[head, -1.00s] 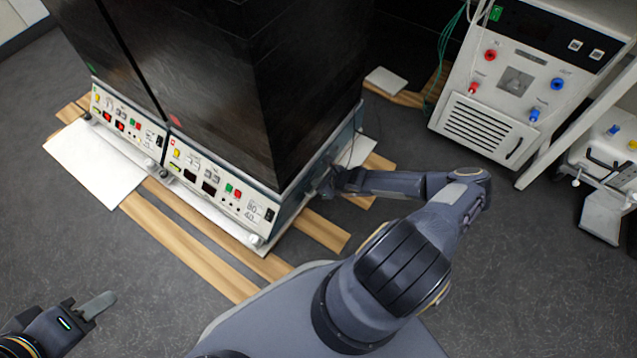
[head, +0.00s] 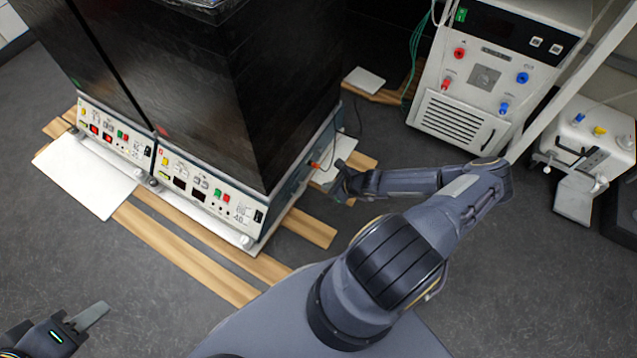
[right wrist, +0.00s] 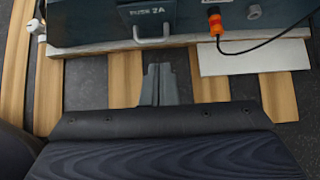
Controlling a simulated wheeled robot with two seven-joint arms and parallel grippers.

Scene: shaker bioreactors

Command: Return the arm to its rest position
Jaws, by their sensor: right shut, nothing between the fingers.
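My right arm reaches out from the lower middle of the head view. Its gripper (head: 338,184) is beside the right side of the black shaker bioreactor (head: 215,95), a little apart from it. In the right wrist view the right gripper's fingers (right wrist: 158,84) are together with nothing between them, over the floor and in front of the machine's side panel (right wrist: 100,22). My left gripper (head: 88,318) is at the lower left of the head view, over bare floor. Only part of it shows, and its opening is unclear.
The panel carries a handle (right wrist: 152,36) and an orange plug (right wrist: 215,22) with a black cable. Wooden slats (head: 190,255) and white boards (head: 88,175) lie under and around the machine. A white unit (head: 480,90) stands at the right. Dark floor is clear at front left.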

